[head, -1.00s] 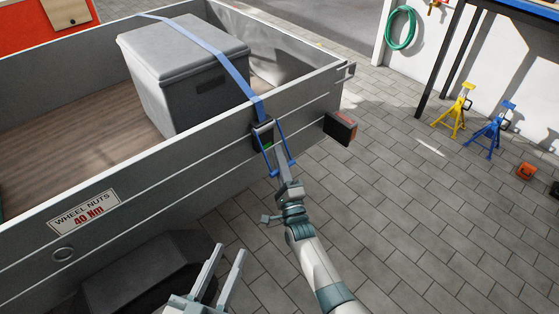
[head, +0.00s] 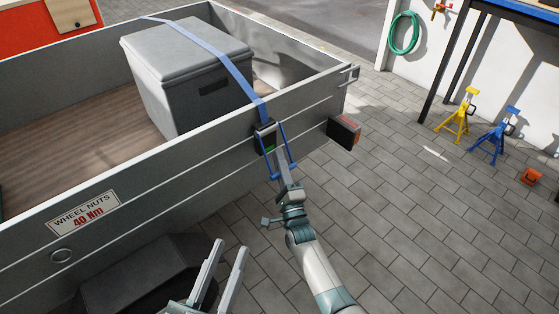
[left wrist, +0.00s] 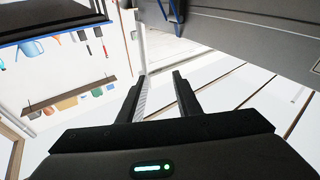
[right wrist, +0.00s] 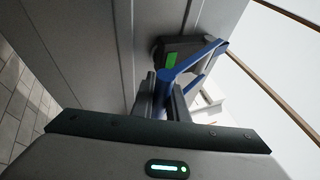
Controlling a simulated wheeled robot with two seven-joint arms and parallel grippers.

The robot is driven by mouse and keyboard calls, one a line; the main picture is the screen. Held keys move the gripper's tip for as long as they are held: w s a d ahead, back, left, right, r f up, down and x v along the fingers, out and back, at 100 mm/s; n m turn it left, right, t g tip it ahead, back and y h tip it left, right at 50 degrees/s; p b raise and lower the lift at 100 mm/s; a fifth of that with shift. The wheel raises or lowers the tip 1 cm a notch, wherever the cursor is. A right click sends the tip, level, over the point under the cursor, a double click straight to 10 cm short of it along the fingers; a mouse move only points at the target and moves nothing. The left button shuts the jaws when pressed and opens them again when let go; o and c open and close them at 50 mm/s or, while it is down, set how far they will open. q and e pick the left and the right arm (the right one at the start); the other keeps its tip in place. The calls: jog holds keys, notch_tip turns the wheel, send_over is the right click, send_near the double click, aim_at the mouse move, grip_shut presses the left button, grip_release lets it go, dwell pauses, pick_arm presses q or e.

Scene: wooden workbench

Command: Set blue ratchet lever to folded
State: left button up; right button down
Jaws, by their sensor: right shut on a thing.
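The blue ratchet lever (head: 286,150) hangs out from the ratchet body (head: 266,138) on the trailer's side wall. It also shows in the right wrist view (right wrist: 185,65), in front of the dark ratchet body with a green mark (right wrist: 170,60). My right gripper (head: 284,176) is shut on the lever's outer end; in its wrist view the fingers (right wrist: 166,92) stand on both sides of the blue bar. My left gripper (head: 224,262) is open and empty, low in front of the trailer. Its parted fingers show in the left wrist view (left wrist: 160,95).
A blue strap (head: 215,50) runs from the ratchet over a grey box (head: 185,75) in the trailer (head: 170,172). A dark lamp block (head: 344,132) sticks out right of the ratchet. Yellow (head: 458,115) and blue (head: 494,135) stands are far right. The paving between is clear.

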jog(key=c, duration=1.7)
grip_release()
jog(key=shift+w+r, duration=0.1)
jog(key=shift+r, duration=0.1)
jog(key=shift+c, duration=0.2)
jog(key=shift+f, duration=0.1)
